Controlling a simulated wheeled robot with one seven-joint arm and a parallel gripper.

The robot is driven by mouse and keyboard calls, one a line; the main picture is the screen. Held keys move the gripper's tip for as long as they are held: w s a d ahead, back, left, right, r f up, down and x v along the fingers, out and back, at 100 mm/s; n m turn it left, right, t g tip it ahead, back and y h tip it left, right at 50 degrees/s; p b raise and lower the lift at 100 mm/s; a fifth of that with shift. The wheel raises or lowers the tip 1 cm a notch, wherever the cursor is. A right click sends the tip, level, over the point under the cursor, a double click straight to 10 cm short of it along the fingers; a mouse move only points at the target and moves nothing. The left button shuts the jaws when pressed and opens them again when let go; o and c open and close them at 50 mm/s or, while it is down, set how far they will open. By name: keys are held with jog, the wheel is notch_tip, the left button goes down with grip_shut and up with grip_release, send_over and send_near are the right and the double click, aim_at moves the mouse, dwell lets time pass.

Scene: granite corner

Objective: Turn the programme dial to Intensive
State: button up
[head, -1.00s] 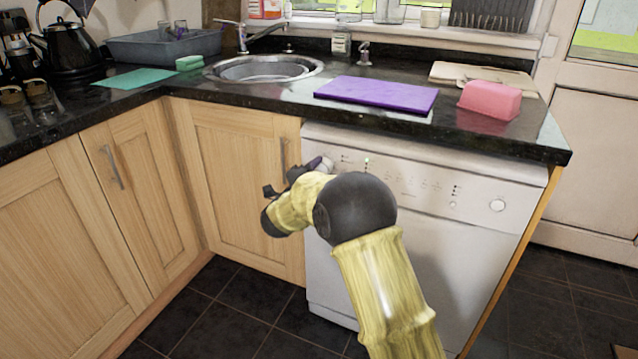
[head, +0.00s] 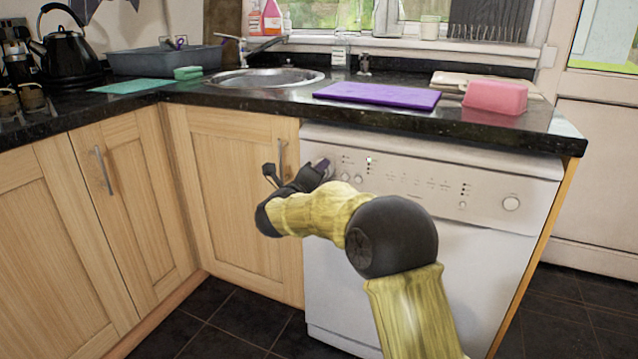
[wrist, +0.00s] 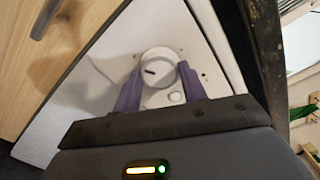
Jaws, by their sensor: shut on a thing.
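The white dishwasher (head: 400,250) stands under the worktop with its control panel along the top. The programme dial (wrist: 158,72), a round white knob with a dark pointer mark, sits at the panel's left end. My gripper (wrist: 158,88) has its two purple fingers on either side of the dial, shut on it. In the head view my gripper (head: 324,167) reaches the panel's left end and hides most of the dial. The programme labels are too small to read.
The black worktop edge (head: 480,133) overhangs just above the panel. A cabinet door with a metal handle (head: 281,158) is close left of my gripper. A purple board (head: 377,95) and pink box (head: 495,97) lie on top. Floor in front is clear.

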dwell(0.5)
jog(key=o, duration=1)
jog(key=p+v, duration=0.4)
jog(key=v, duration=1.3)
jog(key=shift+s, duration=0.2)
